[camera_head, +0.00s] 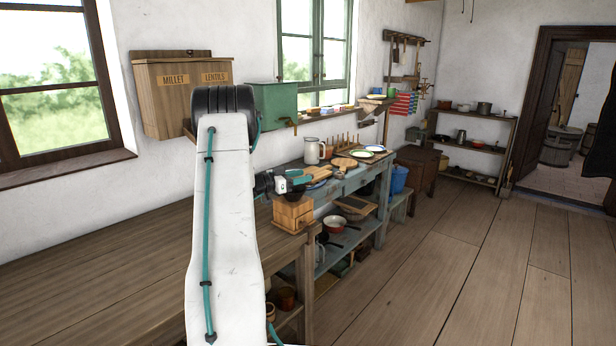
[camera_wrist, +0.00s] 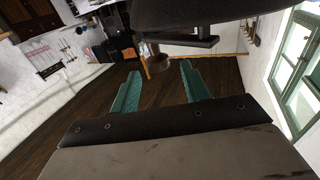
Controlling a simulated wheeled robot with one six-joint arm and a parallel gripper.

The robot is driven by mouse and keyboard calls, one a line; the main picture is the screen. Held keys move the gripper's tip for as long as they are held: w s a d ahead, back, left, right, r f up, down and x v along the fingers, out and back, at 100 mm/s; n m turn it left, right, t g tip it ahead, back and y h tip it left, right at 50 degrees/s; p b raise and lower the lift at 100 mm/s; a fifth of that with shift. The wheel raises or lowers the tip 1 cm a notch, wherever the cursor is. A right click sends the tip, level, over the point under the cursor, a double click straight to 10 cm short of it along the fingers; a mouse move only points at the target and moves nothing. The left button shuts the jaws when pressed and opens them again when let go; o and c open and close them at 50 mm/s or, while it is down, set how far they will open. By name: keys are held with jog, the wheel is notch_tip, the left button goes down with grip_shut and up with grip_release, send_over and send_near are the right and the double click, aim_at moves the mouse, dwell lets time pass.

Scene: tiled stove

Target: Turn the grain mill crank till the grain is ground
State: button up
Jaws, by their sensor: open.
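The grain mill (camera_head: 292,214) is a small wooden box with a knobbed front, at the near end of the blue-grey bench in the head view. Its crank is not clear there, with my gripper (camera_head: 318,175) just above the box. In the wrist view my gripper (camera_wrist: 160,82) has its two teal fingers spread wide, with nothing held between them. No grain is visible.
A long wooden table (camera_head: 90,265) fills the left foreground. A millet and lentils box (camera_head: 180,98) hangs on the wall. The floor right is clear.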

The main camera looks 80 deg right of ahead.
jog(key=shift+v, duration=1.9)
